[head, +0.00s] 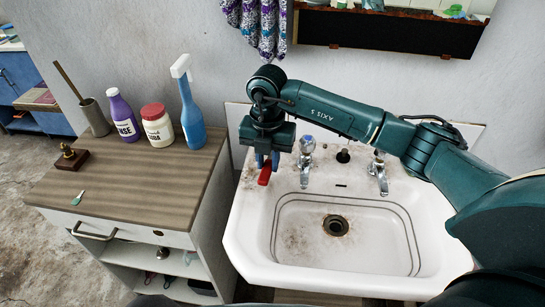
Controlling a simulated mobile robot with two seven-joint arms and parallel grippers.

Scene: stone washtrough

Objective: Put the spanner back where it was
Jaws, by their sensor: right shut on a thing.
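My right gripper (267,159) is over the back left corner of the white sink (245,243), pointing down. It is shut on a red object (264,177), which shows just below the blue fingertips. Most of this object is hidden by the fingers, so I cannot tell if it is the spanner. Nothing else in view is clearly a spanner. My left gripper is not in view.
A wooden-topped cabinet (130,185) stands left of the sink. On it are a purple bottle (122,116), a white jar with a red lid (157,127), a blue spray bottle (191,115), a cup with a stick (95,117) and a small green-ended tool (78,198). Taps (306,158) line the sink's back.

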